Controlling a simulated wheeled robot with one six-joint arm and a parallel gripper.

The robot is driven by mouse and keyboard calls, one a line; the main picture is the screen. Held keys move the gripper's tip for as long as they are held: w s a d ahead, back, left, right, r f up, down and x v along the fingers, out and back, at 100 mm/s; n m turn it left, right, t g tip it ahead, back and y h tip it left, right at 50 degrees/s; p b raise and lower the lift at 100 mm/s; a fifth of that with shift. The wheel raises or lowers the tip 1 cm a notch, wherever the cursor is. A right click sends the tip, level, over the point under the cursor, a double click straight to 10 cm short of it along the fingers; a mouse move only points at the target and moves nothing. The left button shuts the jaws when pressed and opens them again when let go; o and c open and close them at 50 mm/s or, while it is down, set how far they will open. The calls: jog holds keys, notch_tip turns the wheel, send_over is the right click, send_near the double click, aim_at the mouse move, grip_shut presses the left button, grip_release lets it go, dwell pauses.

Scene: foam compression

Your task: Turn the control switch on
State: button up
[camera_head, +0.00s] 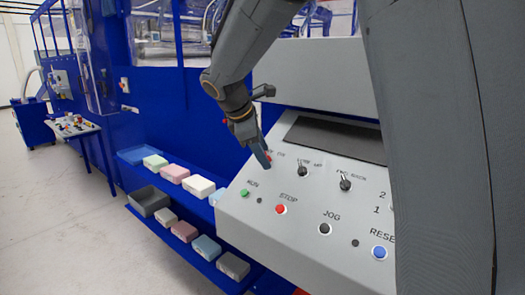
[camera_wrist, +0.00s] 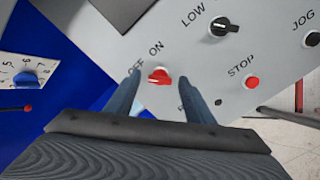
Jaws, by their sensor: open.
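The control switch is a red rotary knob (camera_wrist: 159,76) on the sloped grey panel, with "OFF" and "ON" lettering beside it in the wrist view. My gripper (camera_wrist: 156,84) is open, with one blue-grey finger on each side of the red knob. I cannot tell whether the fingers touch it. In the head view my gripper (camera_head: 264,160) is over the upper left corner of the control panel (camera_head: 300,240) and hides the red knob and part of its lettering.
A black LOW knob (camera_head: 303,170) and a FWD/BACK knob (camera_head: 345,182) sit to the right. Green RUN (camera_head: 245,193), red STOP (camera_head: 281,209), JOG (camera_head: 325,229) and blue RESET (camera_head: 379,252) buttons lie below. Shelves with foam blocks (camera_head: 200,186) stand left of the panel.

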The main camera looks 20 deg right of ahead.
jog(key=shift+f, duration=0.1)
jog(key=c, duration=1)
jog(key=shift+c, duration=0.2)
